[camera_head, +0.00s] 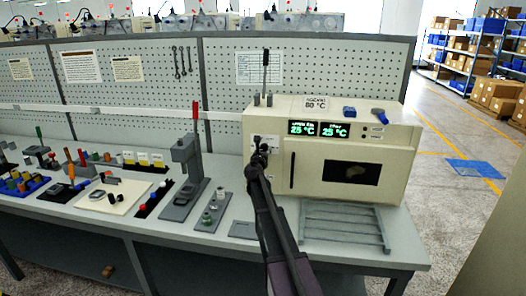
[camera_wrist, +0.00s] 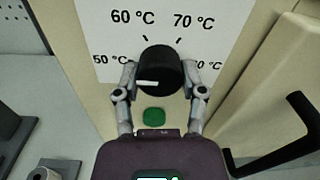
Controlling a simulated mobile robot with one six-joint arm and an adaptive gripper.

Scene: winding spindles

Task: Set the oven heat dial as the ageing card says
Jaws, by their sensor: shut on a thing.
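The cream oven (camera_head: 400,150) stands at the right end of the bench. A small card (camera_head: 316,102) on its top edge appears to read 80 °C. The black heat dial (camera_wrist: 160,70) is between the two fingers of my gripper (camera_wrist: 160,80), which is shut on it. The dial's white mark lies towards the left, on the 50 °C side. The scale plate (camera_wrist: 165,25) shows 50, 60 and 70 °C; the right label is partly hidden by a finger. In the head view my gripper (camera_head: 262,150) is at the oven's left front panel.
A green button (camera_wrist: 153,116) sits just below the dial. The black oven door handle (camera_wrist: 290,140) is to the right. A grey rack (camera_head: 345,225) lies in front of the oven; a lever press (camera_head: 188,160) stands left.

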